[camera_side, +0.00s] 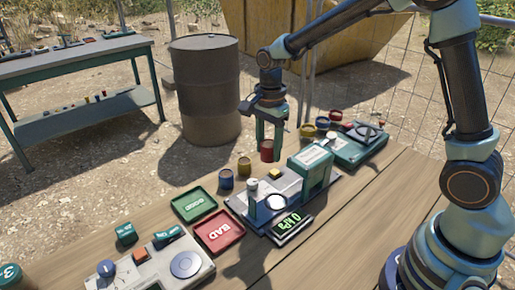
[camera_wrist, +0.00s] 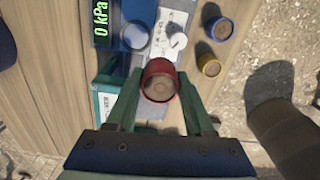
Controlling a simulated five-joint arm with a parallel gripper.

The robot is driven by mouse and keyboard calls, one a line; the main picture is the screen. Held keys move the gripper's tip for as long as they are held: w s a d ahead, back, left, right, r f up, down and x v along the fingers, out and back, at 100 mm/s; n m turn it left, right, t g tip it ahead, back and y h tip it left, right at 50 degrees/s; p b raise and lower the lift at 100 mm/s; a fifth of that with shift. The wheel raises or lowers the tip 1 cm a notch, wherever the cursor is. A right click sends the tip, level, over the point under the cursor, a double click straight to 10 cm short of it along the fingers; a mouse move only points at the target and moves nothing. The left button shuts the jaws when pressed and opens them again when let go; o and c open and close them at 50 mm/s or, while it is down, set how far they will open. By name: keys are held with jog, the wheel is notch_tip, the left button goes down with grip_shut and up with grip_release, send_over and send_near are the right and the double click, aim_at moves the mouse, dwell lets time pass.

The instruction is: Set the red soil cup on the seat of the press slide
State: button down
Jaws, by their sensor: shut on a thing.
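The red soil cup (camera_side: 267,153) is upright between the fingers of my gripper (camera_side: 268,146), which is shut on it. In the wrist view the cup (camera_wrist: 160,82) shows its brown soil from above, with a green finger on each side. The cup is held above the table, behind the press (camera_side: 316,168) in the side view. The press has a grey base plate (camera_side: 240,207), a pale round disc (camera_side: 277,202) and a white-topped post (camera_side: 252,187). The disc also shows in the wrist view (camera_wrist: 135,36). I cannot tell which part is the slide's seat.
A blue cup (camera_side: 226,179) and a yellow cup (camera_side: 244,168) stand left of the press. The kPa display (camera_side: 291,228) is in front. Green GOOD (camera_side: 194,204) and red BAD (camera_side: 218,232) trays lie left. Another device (camera_side: 358,150) stands right. The front right tabletop is clear.

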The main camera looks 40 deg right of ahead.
send_near(276, 202)
jog(key=shift+f, duration=2.05)
jog(key=shift+f, duration=1.1)
grip_release()
dwell(0.4)
notch_tip(276, 202, up, 8)
jog(key=shift+f, duration=0.2)
dwell(0.7)
